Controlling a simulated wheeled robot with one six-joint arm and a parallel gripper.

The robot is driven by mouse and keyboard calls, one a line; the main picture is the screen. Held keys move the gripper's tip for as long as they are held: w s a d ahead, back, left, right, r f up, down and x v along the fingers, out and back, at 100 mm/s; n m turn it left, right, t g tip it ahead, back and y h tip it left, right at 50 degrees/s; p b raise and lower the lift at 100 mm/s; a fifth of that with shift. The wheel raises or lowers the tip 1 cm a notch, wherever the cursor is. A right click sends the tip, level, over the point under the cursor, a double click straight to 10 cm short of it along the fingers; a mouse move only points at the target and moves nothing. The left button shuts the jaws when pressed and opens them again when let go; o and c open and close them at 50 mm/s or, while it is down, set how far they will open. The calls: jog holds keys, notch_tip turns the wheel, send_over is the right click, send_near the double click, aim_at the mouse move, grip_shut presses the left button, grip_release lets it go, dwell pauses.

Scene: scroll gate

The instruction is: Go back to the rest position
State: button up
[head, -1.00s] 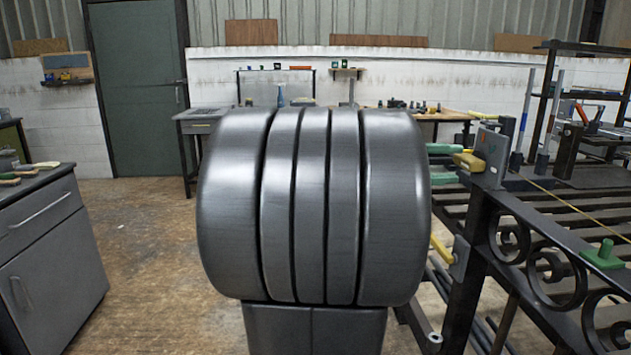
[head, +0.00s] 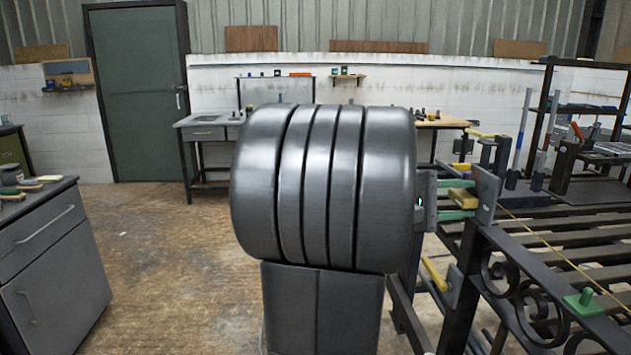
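A large dark grey ribbed part of my own arm (head: 325,190) fills the middle of the head view, with a squarer grey part of mine below it. My gripper does not show, so its opening and anything in it cannot be seen. The black scroll gate (head: 462,285) is at the right, with curled ironwork along its near side. A grey plate (head: 486,195) stands at its corner, and a green clamp (head: 585,302) sits on its near edge. My arm hides part of the space beside the gate.
A grey cabinet (head: 40,265) stands at the left. A green door (head: 137,95) and a workbench (head: 205,133) are at the back. Bare floor (head: 150,250) lies between the cabinet and my arm. A dark rack (head: 545,95) stands behind the gate.

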jog(key=shift+r+n+p, duration=0.3)
jog(key=shift+n+p, duration=0.7)
jog(key=shift+p, duration=1.05)
jog(key=shift+p, duration=0.35)
jog(key=shift+f+n+p, duration=0.2)
jog(key=shift+n+p, duration=0.4)
jog(key=shift+p, duration=0.05)
